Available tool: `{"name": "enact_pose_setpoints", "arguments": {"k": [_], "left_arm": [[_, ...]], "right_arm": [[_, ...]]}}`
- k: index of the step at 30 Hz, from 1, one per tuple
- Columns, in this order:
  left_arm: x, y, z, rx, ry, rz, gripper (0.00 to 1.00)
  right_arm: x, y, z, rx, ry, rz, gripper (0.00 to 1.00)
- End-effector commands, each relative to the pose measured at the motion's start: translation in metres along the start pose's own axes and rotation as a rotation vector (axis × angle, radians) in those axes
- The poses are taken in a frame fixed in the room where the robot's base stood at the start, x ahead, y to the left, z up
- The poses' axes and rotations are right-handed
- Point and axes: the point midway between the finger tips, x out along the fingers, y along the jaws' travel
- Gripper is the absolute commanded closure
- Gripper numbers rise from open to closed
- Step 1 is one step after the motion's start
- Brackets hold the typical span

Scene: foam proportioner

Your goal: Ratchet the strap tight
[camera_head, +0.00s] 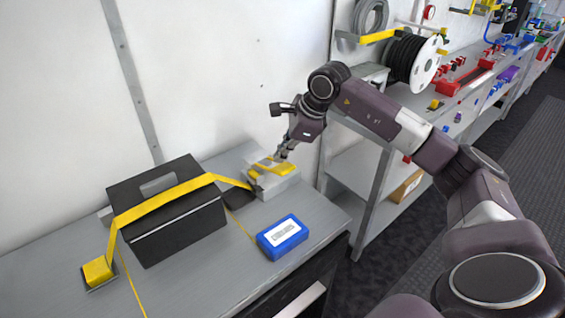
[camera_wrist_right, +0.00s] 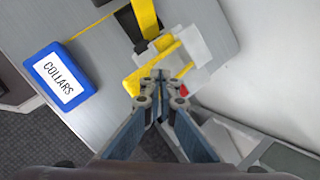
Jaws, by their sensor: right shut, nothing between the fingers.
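A yellow strap (camera_head: 170,198) runs over a black box (camera_head: 180,235) with a slot in its top, from a yellow anchor block (camera_head: 97,271) at the left to the ratchet (camera_head: 267,168) at the right. The ratchet has a yellow handle and sits on a pale grey block (camera_head: 282,183). My right gripper (camera_head: 281,156) is at the ratchet handle. In the right wrist view its fingertips (camera_wrist_right: 155,76) are together over the yellow handle (camera_wrist_right: 160,65), with nothing seen between them; whether they touch it I cannot tell. My left gripper is out of view.
A blue case (camera_head: 283,237) marked COLLARS lies on the grey bench (camera_head: 205,280) in front of the ratchet. A white wall stands behind. Shelves with a cable reel (camera_head: 412,62) and red tools (camera_head: 465,78) are at the right. The bench front is mostly clear.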

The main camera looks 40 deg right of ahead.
Motion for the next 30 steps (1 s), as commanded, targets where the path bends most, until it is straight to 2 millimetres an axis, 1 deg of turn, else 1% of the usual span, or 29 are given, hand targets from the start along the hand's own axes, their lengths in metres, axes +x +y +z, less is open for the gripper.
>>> {"name": "enact_pose_setpoints", "arguments": {"k": [1,9,13,26,30], "left_arm": [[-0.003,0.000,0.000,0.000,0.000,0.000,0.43],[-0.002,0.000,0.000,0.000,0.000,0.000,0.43],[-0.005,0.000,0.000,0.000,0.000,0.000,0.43],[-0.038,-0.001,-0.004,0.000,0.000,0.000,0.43],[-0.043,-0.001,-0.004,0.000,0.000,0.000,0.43]], "right_arm": [[-0.002,-0.001,0.001,0.000,0.000,0.000,1.00],[-0.002,-0.001,0.001,0.000,0.000,0.000,1.00],[-0.004,-0.003,0.003,0.000,0.000,0.000,1.00],[-0.035,-0.024,0.024,-0.001,-0.001,-0.001,1.00],[-0.038,-0.027,0.027,-0.001,0.000,0.001,1.00]]}}
